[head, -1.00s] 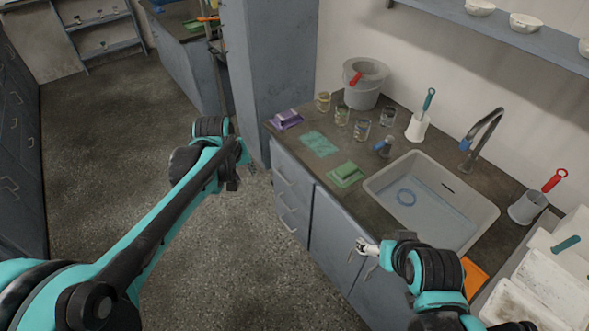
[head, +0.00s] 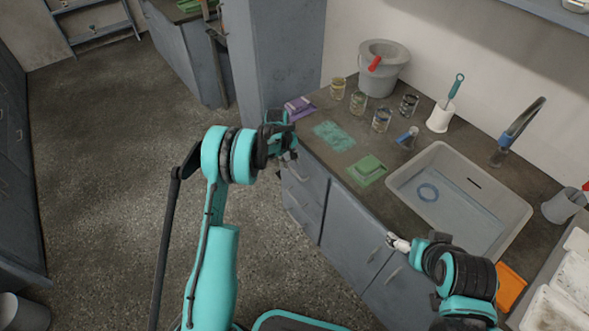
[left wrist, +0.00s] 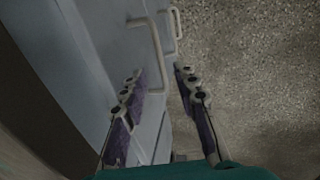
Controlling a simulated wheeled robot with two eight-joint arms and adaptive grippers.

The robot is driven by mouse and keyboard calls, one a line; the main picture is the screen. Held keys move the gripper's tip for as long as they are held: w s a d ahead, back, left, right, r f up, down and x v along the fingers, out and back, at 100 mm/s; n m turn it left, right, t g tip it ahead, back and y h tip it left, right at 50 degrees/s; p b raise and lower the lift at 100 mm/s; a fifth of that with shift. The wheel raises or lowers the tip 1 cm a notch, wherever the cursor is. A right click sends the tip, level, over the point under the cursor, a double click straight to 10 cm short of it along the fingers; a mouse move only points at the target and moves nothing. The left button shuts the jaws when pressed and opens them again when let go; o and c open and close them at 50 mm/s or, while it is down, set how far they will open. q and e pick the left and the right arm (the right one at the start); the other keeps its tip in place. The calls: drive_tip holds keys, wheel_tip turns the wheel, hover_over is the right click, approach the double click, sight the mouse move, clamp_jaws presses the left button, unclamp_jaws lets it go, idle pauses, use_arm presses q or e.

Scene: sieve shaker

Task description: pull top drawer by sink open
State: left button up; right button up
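The top drawer (head: 313,173) by the sink is shut in the grey cabinet below the counter's left end. My left gripper (head: 284,150) is beside it at the counter corner and partly covers the drawer's handle. In the left wrist view my left gripper (left wrist: 159,75) is open, with purple-padded fingers apart and nothing between the pads. The pale top handle (left wrist: 155,42) lies just ahead of the fingertips, close to the left one; whether they touch is unclear. My right gripper (head: 398,243) is by the cabinet doors below the sink (head: 428,213); its opening is unclear.
Lower drawers have their own handles (head: 299,213). The floor (head: 130,150) left of the cabinet is clear.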

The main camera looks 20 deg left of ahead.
sight(293, 172)
use_arm(q)
drive_tip(key=f, duration=0.1)
drive_tip(key=f+b, duration=0.1)
drive_tip(key=f, duration=0.1)
drive_tip(key=w+f, duration=0.1)
drive_tip(key=f, duration=0.1)
drive_tip(key=shift+d+f+b, duration=0.25)
drive_tip(key=shift+d+b, duration=0.05)
drive_tip(key=shift+b, duration=0.1)
clamp_jaws()
